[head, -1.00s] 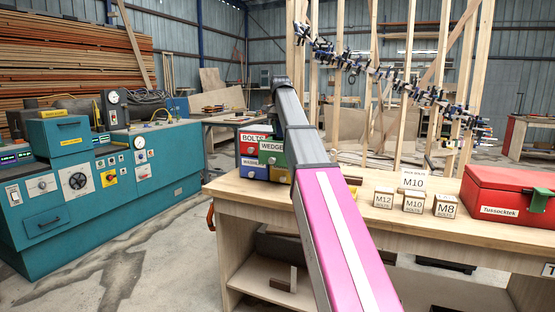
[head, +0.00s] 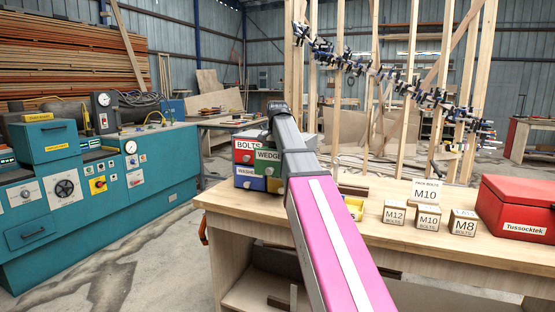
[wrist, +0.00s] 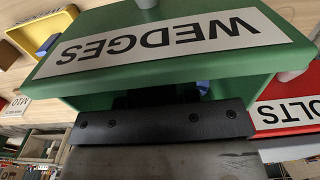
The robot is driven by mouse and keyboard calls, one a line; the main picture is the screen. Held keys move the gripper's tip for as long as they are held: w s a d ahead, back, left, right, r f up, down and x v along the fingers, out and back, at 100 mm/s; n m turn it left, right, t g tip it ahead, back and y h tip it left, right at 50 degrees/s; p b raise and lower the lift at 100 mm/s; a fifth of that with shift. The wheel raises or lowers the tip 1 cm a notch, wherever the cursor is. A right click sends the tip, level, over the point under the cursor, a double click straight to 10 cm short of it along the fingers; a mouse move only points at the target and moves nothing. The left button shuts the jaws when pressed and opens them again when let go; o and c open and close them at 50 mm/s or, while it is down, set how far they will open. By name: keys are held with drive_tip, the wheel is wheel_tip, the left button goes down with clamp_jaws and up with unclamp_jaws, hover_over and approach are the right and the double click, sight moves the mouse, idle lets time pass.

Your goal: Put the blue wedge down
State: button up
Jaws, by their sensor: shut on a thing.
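My gripper (wrist: 160,122) shows in the wrist view as a dark bar with several screws, right against the green wedges drawer (wrist: 100,82). A small blue piece (wrist: 203,87) shows just beyond the bar; it looks like the blue wedge between my jaws, mostly hidden. The jaws are shut on it. In the head view my pink and grey arm reaches to the drawer cabinet and hides the gripper. The green drawer (head: 268,156) shows there beside the arm.
A yellow tray (head: 355,208) stands on the workbench (head: 420,238), partly behind my arm; a blue piece shows inside it in the wrist view (wrist: 48,45). M12, M10 and M8 blocks (head: 428,217) and a red toolbox (head: 518,208) stand to the right.

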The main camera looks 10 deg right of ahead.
drive_tip(key=shift+s+f, duration=0.15)
drive_tip(key=shift+f, duration=0.45)
drive_tip(key=shift+f, duration=0.1)
drive_tip(key=shift+f, duration=0.35)
drive_tip(key=shift+f, duration=0.2)
drive_tip(key=o, duration=0.9)
